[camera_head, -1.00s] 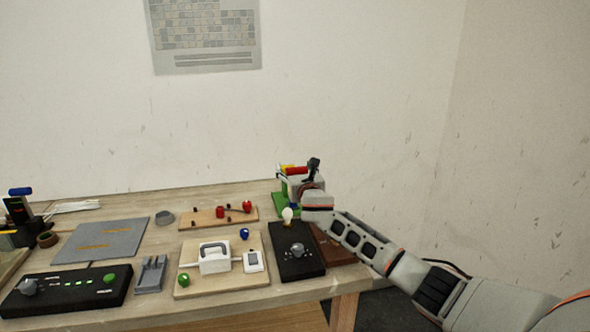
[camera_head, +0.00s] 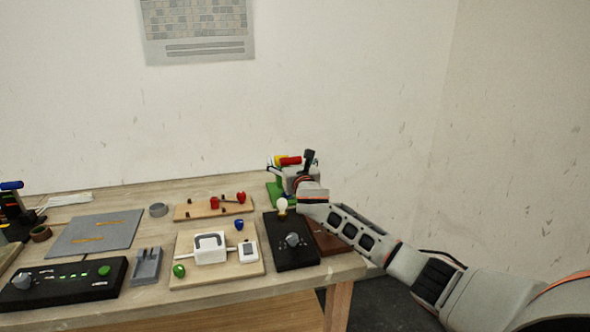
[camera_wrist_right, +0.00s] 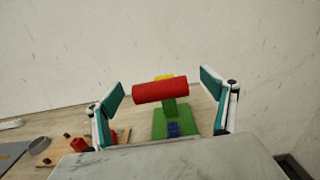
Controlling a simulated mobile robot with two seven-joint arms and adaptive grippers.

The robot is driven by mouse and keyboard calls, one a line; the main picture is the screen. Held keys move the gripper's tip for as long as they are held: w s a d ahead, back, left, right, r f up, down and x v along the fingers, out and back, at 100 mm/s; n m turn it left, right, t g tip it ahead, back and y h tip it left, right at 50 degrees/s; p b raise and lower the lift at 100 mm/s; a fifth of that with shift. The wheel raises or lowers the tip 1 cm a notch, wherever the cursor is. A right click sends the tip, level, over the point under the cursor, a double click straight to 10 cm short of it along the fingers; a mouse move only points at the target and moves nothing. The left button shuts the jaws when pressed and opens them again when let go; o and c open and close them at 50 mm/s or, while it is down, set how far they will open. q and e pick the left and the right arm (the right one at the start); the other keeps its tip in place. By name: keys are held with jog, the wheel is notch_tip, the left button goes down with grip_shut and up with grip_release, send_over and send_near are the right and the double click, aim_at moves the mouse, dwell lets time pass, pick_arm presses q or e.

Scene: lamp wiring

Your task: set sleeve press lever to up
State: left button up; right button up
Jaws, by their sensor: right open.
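The press with the red handle stands at the back right of the bench; its red lever handle (camera_head: 290,160) shows in the head view beside my right gripper (camera_head: 300,168). In the right wrist view the red handle (camera_wrist_right: 160,90) is a horizontal cylinder, raised above a green base (camera_wrist_right: 172,124), with a yellow part behind it and a blue part below. My right gripper (camera_wrist_right: 162,82) is open, with one finger on each side of the handle and visible gaps at both ends. My right arm hides part of the press in the head view. My left gripper is not in view.
A black box with a knob (camera_head: 292,240) and a small bulb (camera_head: 281,206) lie in front of the press. A wooden board with red pegs (camera_head: 213,208) is left of it. Another press with a blue handle (camera_head: 11,185) stands far left. The wall is close behind.

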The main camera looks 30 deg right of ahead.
jog(key=v, duration=1)
jog(key=shift+s, duration=0.4)
jog(key=c, duration=0.5)
jog(key=shift+a, duration=0.35)
jog(key=c, duration=0.7)
jog(key=shift+s+a+f+t+y, duration=0.2)
jog(key=shift+a+t, duration=0.15)
jog(key=shift+a, duration=0.15)
jog(key=shift+s+a+f+t+y, duration=0.1)
jog(key=shift+s+a+t+y, duration=0.1)
jog(key=shift+a+t, duration=0.2)
jog(key=c, duration=1.2)
jog(key=shift+s+a+f, duration=0.25)
jog(key=shift+s+f, duration=0.25)
jog(key=shift+s, duration=0.05)
grip_shut()
jog(key=shift+t+h, duration=0.25)
jog(key=shift+h, duration=0.35)
jog(key=s+f, duration=0.1)
jog(key=f, duration=0.1)
jog(key=s+f, duration=0.1)
jog(key=f, duration=0.1)
jog(key=s+d+f, duration=0.1)
jog(key=s+f, duration=0.1)
jog(key=shift+d, duration=0.15)
jog(key=r+x, duration=0.2)
jog(key=x, duration=1)
jog(key=shift+r+p, duration=0.45)
